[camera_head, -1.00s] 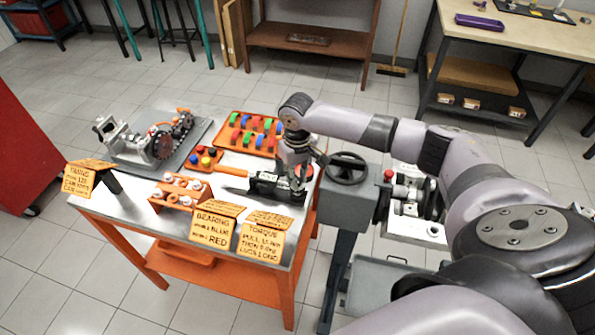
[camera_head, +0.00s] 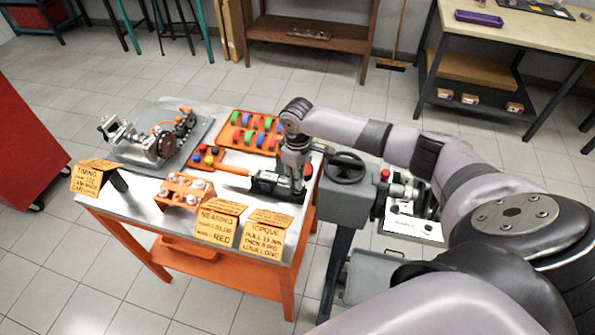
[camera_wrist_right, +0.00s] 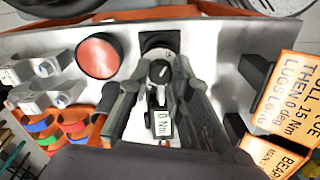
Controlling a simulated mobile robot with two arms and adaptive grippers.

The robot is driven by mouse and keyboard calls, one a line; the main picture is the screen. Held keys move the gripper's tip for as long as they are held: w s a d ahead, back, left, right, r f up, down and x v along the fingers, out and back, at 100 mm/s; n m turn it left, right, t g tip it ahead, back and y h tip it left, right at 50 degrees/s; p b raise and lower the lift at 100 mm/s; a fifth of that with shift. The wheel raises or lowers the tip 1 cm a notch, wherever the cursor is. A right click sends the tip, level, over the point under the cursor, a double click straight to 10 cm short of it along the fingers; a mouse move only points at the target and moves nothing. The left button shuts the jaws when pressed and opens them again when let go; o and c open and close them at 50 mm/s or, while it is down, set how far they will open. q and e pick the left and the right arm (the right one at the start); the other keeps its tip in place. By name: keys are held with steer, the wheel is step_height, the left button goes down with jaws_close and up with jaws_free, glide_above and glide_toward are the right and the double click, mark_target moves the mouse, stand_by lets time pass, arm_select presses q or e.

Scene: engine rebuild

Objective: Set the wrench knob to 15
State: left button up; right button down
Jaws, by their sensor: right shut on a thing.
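The torque wrench lies in a black holder (camera_head: 268,187) at the right end of the metal-topped table, with its orange handle (camera_head: 207,168) toward the left. In the wrist view its black knob (camera_wrist_right: 160,71) has a white mark. Beside it a small display (camera_wrist_right: 162,123) reads "0 Nm". My right gripper (camera_head: 295,172) points down over the holder; in the wrist view its two fingers (camera_wrist_right: 160,78) stand on either side of the knob and are shut on it. In the head view the gripper hides the knob. My left gripper is not in view.
A torque sign (camera_head: 267,236) reads 15 Nm, then 0 deg, lugs long. A tray of coloured parts (camera_head: 233,143) and an engine assembly (camera_head: 150,140) stand farther back. A vise-like stand with a handwheel (camera_head: 345,168) adjoins the table's right side.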

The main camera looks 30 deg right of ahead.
steer(key=c, duration=1.4)
jaws_free()
steer(key=shift+c, duration=0.2)
step_height(320, 180, up, 12)
